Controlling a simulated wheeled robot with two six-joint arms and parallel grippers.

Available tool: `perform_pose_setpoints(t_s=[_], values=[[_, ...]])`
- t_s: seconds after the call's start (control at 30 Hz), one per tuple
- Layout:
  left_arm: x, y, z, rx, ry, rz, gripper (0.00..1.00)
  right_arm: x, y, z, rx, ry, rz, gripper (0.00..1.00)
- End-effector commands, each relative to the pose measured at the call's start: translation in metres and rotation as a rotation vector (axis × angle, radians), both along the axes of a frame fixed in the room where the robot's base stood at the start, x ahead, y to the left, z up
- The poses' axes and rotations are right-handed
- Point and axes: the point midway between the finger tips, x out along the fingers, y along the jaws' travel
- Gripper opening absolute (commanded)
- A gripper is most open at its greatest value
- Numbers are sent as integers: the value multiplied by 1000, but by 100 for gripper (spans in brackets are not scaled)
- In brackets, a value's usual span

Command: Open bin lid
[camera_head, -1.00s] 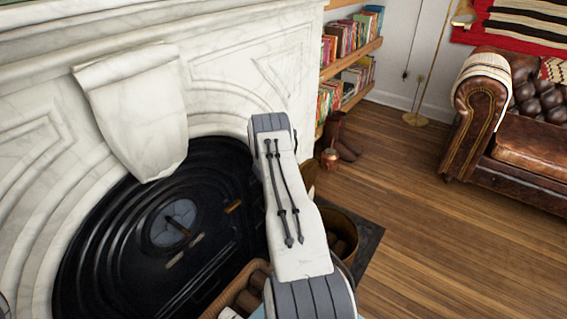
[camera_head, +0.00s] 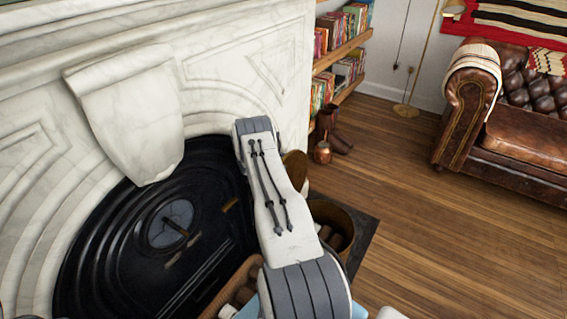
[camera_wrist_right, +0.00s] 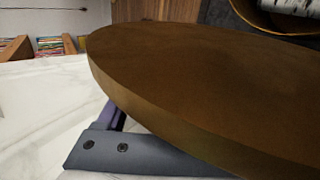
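The bin (camera_head: 350,235) is a round brass-coloured bucket beside the hearth, with logs inside, partly hidden behind my arm. Its mouth is uncovered where it shows. The round brown lid (camera_head: 296,169) stands raised at the bin's far left side, partly behind my arm. In the right wrist view the lid (camera_wrist_right: 210,80) fills the middle as a large tilted disc, with part of the bin rim (camera_wrist_right: 262,22) beyond it. A dark finger of my right gripper (camera_wrist_right: 118,135) is close against the lid's lower edge; the other finger is hidden. My left gripper is not in view.
A marble fireplace (camera_head: 125,110) with a black fire cover (camera_head: 140,250) stands at the left. A basket (camera_head: 235,290) of logs is near the bin's front left. A copper pot (camera_head: 322,153) and boots (camera_head: 335,135) stand behind.

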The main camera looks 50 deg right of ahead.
Motion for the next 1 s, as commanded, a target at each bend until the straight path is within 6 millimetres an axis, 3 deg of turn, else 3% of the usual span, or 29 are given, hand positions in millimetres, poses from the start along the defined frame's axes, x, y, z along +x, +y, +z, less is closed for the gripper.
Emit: perform_pose_setpoints(t_s=[0.37,0.73,1.0], values=[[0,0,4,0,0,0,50,-4,6,7,2,1,-4,68],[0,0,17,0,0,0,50,-9,62,50,1,-1,-2,68],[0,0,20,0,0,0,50,-11,81,63,2,-1,-3,68]])
